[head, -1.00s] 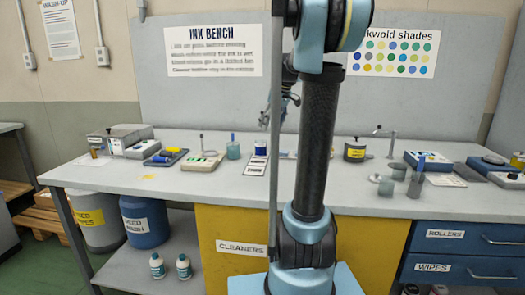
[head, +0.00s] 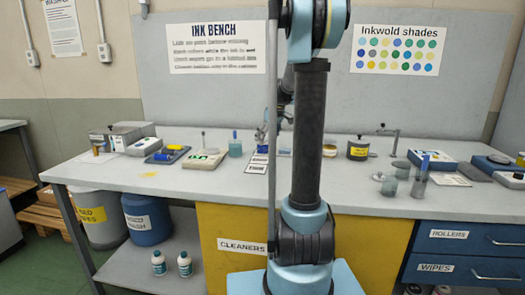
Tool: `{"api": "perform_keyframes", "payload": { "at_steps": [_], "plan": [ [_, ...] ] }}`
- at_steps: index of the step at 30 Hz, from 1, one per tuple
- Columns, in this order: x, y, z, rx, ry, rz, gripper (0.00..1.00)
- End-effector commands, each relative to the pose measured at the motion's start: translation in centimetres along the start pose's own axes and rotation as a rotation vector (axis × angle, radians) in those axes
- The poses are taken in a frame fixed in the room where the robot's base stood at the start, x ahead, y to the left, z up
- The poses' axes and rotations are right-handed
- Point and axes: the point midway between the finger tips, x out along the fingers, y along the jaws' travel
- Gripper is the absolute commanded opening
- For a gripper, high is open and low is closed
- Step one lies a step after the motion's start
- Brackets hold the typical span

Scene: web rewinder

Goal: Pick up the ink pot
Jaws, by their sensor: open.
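A small blue-and-white container (head: 262,149), perhaps the ink pot, stands toward the back of the bench, left of my arm. My gripper (head: 263,134) is open, small in the view and partly behind my arm, just above or in front of this container. I cannot tell whether they touch. A dark lidded pot with a yellow label (head: 357,150) stands right of my arm. A jar with a yellowish top (head: 329,151) is partly hidden by the arm. No label naming the ink pot can be read.
Blue drawers (head: 455,236) are below right. The front left of the bench is mostly clear.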

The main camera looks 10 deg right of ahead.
Motion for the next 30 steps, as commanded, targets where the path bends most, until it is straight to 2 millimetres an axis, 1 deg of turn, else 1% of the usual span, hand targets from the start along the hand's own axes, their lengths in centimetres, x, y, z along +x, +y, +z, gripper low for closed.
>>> {"api": "perform_keyframes", "payload": {
  "at_steps": [7, 15, 18, 26, 27, 29, 30],
  "plan": [
    [1.5, 0.1, -0.1, 0.0, 0.0, 0.0, 0.72],
    [4.9, 0.2, -0.6, -0.002, 0.0, 0.0, 0.72],
    [5.7, 0.2, -0.5, -0.001, 0.0, 0.0, 0.72],
    [6.0, 0.2, -0.5, 0.0, 0.0, 0.0, 0.72],
    [6.0, 0.2, -0.5, 0.0, 0.0, 0.0, 0.7],
    [6.0, 0.2, -0.5, -0.001, 0.0, 0.0, 0.57],
    [6.0, 0.2, -0.5, -0.001, 0.0, 0.0, 0.48]
  ]
}}
